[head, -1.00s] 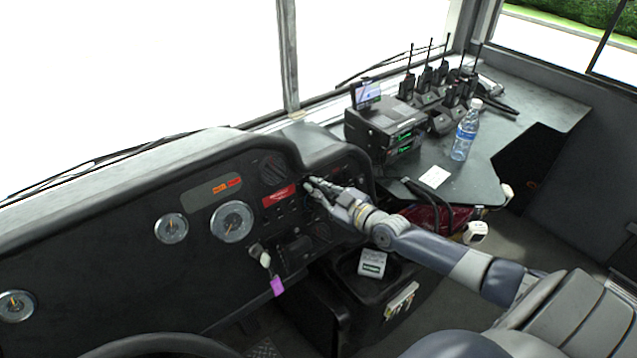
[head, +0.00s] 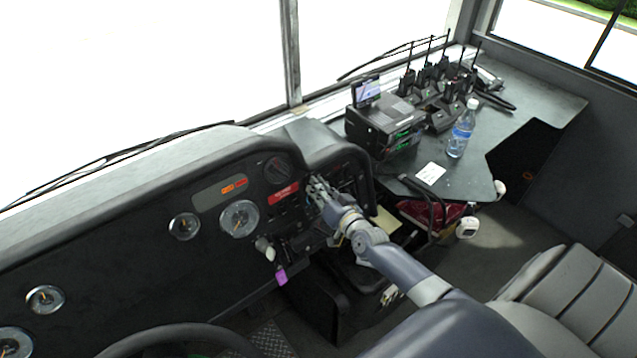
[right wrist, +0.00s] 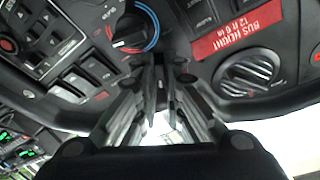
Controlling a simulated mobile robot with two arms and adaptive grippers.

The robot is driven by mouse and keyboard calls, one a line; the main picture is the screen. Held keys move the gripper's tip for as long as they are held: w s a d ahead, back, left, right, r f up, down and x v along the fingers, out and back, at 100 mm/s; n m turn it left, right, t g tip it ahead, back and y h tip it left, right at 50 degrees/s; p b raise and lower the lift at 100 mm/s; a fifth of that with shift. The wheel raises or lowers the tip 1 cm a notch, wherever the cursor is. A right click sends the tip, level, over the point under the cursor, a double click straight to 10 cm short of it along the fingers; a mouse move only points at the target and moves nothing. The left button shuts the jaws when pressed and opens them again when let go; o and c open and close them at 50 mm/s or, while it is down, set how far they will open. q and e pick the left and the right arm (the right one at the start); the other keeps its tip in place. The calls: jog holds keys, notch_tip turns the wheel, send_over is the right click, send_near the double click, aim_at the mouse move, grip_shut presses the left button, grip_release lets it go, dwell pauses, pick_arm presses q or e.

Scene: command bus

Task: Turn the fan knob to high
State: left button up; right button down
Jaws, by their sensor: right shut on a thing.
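My right gripper (head: 318,188) reaches the right part of the dashboard (head: 110,220), just right of the red label (head: 284,193). In the right wrist view its fingers (right wrist: 161,72) are close together at the panel, shut on a small dark control that they mostly hide. A round dial knob (right wrist: 128,32) with a blue and red ring and a pale pointer mark shows just up and left of the fingertips. I cannot read a fan marking or a high setting. My left gripper is not in view.
A round vent (right wrist: 250,72) and rocker switches (right wrist: 88,75) flank the fingers. The steering wheel (head: 165,332) is at lower left. A water bottle (head: 461,132), a radio box (head: 385,122) and several walkie-talkies stand on the side counter. A grey seat (head: 560,295) is at lower right.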

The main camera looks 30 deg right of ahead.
jog(key=m+p, duration=0.1)
jog(key=m, duration=0.1)
jog(key=m+h+p, duration=0.1)
jog(key=m+p, duration=0.1)
jog(key=m, duration=0.1)
jog(key=shift+a+r+g, duration=0.2)
jog(key=shift+g, duration=0.2)
jog(key=shift+m+g+h+p, duration=0.45)
jog(key=shift+m+p, duration=1.15)
jog(key=shift+m, duration=0.8)
jog(key=shift+f, duration=0.1)
jog(key=c, duration=2)
grip_release()
jog(key=v, duration=1.2)
